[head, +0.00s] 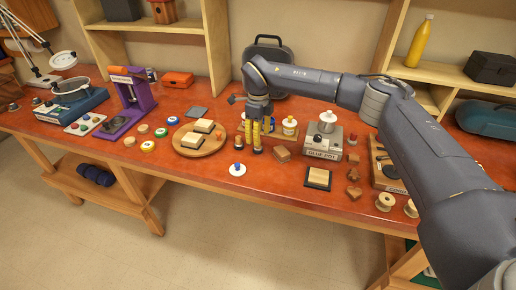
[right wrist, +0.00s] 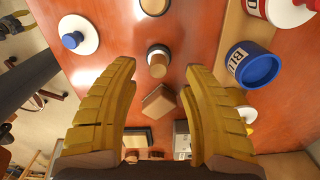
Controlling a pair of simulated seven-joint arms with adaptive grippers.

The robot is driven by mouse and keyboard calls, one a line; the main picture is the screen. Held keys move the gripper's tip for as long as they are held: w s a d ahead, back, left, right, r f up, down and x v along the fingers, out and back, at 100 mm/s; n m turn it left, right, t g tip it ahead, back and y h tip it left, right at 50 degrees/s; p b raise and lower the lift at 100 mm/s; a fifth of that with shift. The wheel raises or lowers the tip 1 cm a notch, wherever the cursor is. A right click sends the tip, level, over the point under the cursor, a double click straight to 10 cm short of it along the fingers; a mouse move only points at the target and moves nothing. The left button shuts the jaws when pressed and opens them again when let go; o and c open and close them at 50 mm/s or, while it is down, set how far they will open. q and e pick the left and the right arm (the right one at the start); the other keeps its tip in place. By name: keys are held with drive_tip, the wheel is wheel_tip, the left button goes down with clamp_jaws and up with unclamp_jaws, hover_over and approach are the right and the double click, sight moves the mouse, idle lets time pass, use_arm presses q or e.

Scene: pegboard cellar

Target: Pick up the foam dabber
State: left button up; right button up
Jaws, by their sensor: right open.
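What looks like the foam dabber (right wrist: 158,62), a short round piece with a pale top and a dark band, stands on the red bench in the right wrist view. It lies ahead of and between the spread yellow fingers of my right gripper (right wrist: 165,108), not touched by them. In the head view my right gripper (head: 257,140) is open, pointing down over the middle of the bench. My left gripper is not in view.
A brown block (right wrist: 158,102) sits close to the dabber. A white disc with blue knob (head: 237,169) lies front left of the gripper. Bare bench shows at the front edge.

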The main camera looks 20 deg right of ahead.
drive_tip(key=shift+a+f, duration=0.15)
drive_tip(key=shift+f, duration=1.9)
clamp_jaws()
